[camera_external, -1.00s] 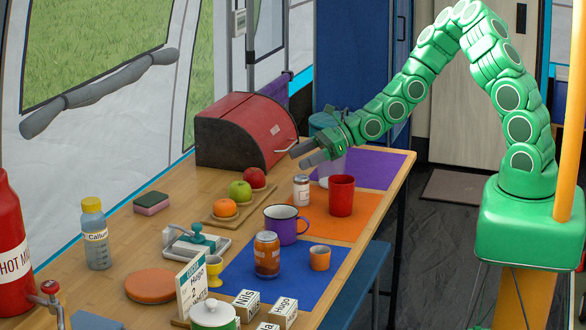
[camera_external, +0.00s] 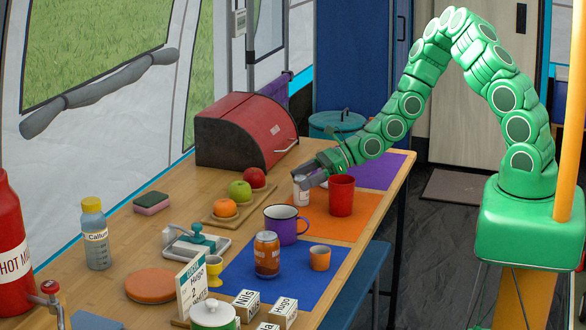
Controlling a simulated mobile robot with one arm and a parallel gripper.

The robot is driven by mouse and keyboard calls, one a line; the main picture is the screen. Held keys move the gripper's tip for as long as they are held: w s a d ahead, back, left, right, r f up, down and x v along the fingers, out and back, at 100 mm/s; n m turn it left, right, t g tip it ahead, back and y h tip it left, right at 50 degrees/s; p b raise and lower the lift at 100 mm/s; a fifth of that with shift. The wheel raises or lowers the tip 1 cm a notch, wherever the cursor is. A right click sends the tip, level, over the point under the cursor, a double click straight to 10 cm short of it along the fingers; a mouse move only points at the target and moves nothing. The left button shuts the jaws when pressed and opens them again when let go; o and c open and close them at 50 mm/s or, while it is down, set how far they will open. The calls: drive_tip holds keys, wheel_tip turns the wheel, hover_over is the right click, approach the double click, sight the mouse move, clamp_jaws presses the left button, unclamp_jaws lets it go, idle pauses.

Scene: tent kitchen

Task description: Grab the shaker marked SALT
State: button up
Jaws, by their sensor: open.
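A small white shaker (camera_external: 299,193) with a grey top stands upright on the orange mat (camera_external: 328,224), at its back left corner. Its label is too small to read, so I cannot tell whether it says SALT. My gripper (camera_external: 304,180) is open at the shaker's upper part, with the fingers pointing left and slightly down. The fingers hide the shaker's top. I cannot tell whether they stand around it or in front of it.
A red cup (camera_external: 341,196) stands close on the right of the shaker. A purple mug (camera_external: 283,226) is in front. A board with fruit (camera_external: 225,208) lies to the left, and a red bread box (camera_external: 246,135) stands behind. The purple mat (camera_external: 378,172) shows bare at the back right.

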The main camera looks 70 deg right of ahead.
sight(296, 204)
drive_tip(key=shift+f, duration=0.9)
drive_tip(key=shift+w+a+f, duration=0.15)
drive_tip(key=shift+f, duration=0.15)
drive_tip(key=shift+x, duration=1.25)
drive_tip(key=shift+r, duration=0.1)
drive_tip(key=shift+c, duration=0.2)
drive_tip(key=c, duration=1)
drive_tip(key=shift+r, duration=0.1)
drive_tip(key=shift+r, duration=4.85)
